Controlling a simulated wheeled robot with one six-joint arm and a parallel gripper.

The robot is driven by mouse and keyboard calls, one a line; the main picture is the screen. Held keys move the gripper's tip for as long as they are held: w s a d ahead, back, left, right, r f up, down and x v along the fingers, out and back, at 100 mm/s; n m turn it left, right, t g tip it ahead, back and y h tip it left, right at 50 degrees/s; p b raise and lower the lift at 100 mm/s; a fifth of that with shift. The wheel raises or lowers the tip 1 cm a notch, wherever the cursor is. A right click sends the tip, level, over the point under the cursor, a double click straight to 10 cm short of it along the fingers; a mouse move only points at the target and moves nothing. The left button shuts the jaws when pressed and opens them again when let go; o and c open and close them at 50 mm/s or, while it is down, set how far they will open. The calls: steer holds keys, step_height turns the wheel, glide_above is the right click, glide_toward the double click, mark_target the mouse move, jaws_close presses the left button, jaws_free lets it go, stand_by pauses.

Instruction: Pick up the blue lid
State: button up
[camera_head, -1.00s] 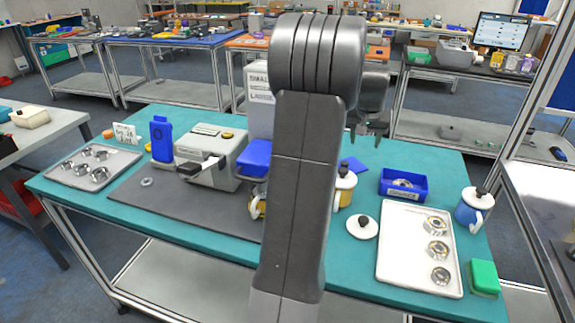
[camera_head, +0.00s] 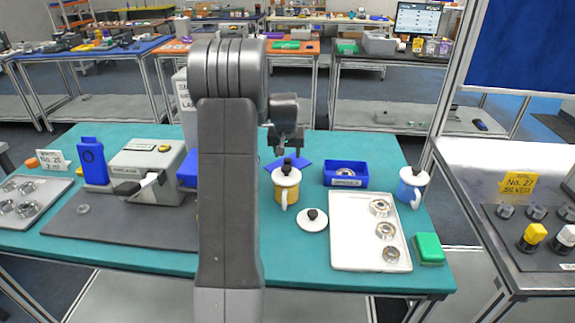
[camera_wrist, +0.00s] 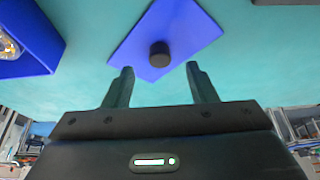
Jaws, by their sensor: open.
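The blue lid (camera_wrist: 185,28) is a flat square plate with a dark knob (camera_wrist: 159,54) and lies on the teal table. In the head view the lid (camera_head: 304,162) is behind the yellow mug and partly hidden by it. My gripper (camera_head: 290,146) is above the lid in the head view. In the wrist view its fingers (camera_wrist: 160,70) are apart and empty, with the knob just beyond the gap between the fingertips, roughly centred.
The yellow mug (camera_head: 286,190) with a white lid stands close in front of the blue lid. An open blue box (camera_head: 345,182) stands to the right. A loose white lid (camera_head: 312,223), a white tray (camera_head: 345,258) and a blue mug (camera_head: 411,187) are also near.

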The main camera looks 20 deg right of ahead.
mark_target(288, 160)
steer(key=shift+x, duration=1.9)
steer(key=c, duration=1.1)
